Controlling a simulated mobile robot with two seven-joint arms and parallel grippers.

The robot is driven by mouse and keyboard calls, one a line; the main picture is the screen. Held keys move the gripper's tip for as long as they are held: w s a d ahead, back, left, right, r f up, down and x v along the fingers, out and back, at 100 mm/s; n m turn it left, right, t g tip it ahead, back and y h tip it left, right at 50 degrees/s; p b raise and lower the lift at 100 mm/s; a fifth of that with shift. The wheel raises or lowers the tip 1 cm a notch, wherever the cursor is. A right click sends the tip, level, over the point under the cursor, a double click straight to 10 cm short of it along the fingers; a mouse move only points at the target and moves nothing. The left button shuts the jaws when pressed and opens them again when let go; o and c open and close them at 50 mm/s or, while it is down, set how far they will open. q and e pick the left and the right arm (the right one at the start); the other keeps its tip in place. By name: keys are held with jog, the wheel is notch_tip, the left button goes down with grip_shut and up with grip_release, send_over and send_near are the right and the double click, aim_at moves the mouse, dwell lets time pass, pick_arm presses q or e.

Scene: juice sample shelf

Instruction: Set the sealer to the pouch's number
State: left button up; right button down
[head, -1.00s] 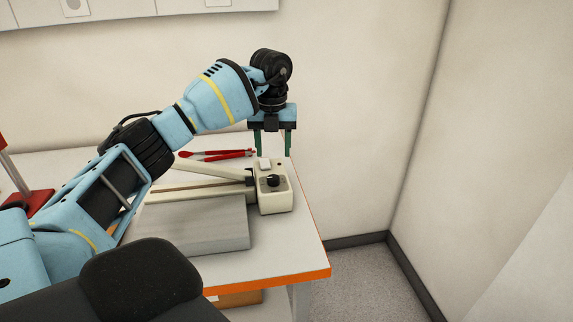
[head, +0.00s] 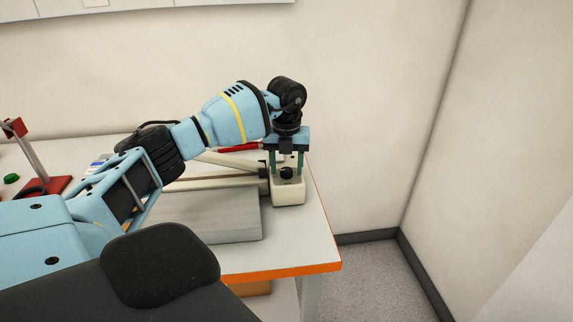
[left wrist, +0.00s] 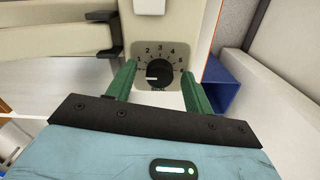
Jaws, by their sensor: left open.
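The sealer (head: 288,194) is a cream unit with a long arm at the right end of the table. Its black dial knob (left wrist: 160,74) shows in the left wrist view, with the numbers 2 to 6 readable around it. The knob's white mark points left, toward the low end of the scale; the left finger covers part of that side. My left gripper (head: 286,168) is open, its green fingers pointing down on either side of the knob. In the left wrist view the fingers (left wrist: 158,84) look apart from it. I cannot make out a pouch. My right gripper is out of view.
A grey flat block (head: 210,215) lies in front of the sealer's arm. Red-handled pliers (head: 238,148) lie behind it. A red stand (head: 45,187) and a green cap (head: 11,178) are at the left. The table's orange edge (head: 285,272) is close by; a wall stands behind.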

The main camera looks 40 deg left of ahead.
pick_arm(q)
jog(key=c, duration=1)
